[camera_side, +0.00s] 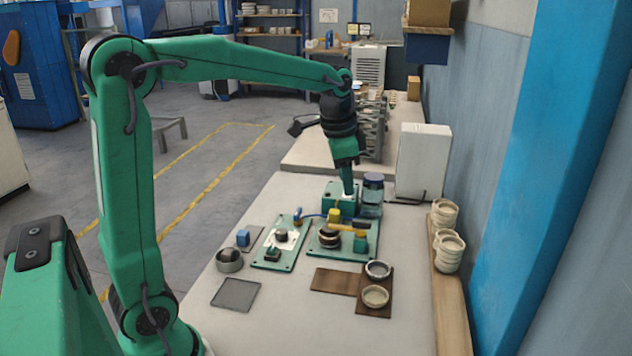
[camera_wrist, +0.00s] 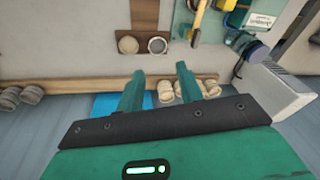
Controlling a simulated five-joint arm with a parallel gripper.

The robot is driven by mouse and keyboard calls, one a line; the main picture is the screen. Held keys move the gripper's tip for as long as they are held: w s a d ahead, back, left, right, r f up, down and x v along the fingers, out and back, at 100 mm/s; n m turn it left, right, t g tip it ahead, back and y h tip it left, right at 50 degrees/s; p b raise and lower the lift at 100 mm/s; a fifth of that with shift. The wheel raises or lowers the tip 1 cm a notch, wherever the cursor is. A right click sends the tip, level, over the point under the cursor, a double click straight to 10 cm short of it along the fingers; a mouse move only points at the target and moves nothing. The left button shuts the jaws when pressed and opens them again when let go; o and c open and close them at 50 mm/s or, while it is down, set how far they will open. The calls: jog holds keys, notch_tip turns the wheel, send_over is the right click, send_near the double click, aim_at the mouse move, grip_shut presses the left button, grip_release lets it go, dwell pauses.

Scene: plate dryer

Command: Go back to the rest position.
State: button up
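My arm reaches out over the pale work table (camera_side: 215,315). My gripper (camera_side: 348,188) points down at the back of the table, in front of or just above a green block-shaped fixture (camera_side: 340,203); I cannot tell whether they touch. In the wrist view the two green fingers of my gripper (camera_wrist: 160,72) stand apart with nothing held between them. A dark-lidded jar (camera_side: 372,190) stands close to the right of my gripper.
Two green plates (camera_side: 270,262) with fittings, a grey bowl (camera_side: 229,261) and a dark mat (camera_side: 235,294) lie on the table. Two dishes sit on a brown board (camera_side: 372,312). A white box (camera_side: 423,160) and stacked bowls (camera_side: 449,250) stand at the right. The table's front middle is clear.

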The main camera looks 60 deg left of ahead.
jog(key=s+d+f+n+t, duration=0.1)
jog(key=s+d+n, duration=0.1)
jog(key=s, duration=0.7)
jog(key=s+d+n+t, duration=0.2)
jog(key=s+d+n, duration=0.1)
jog(key=s, duration=0.7)
jog(key=shift+s+d+f, duration=0.25)
jog(key=shift+d+f, duration=0.15)
jog(key=shift+d, duration=0.1)
jog(key=shift+o, duration=0.2)
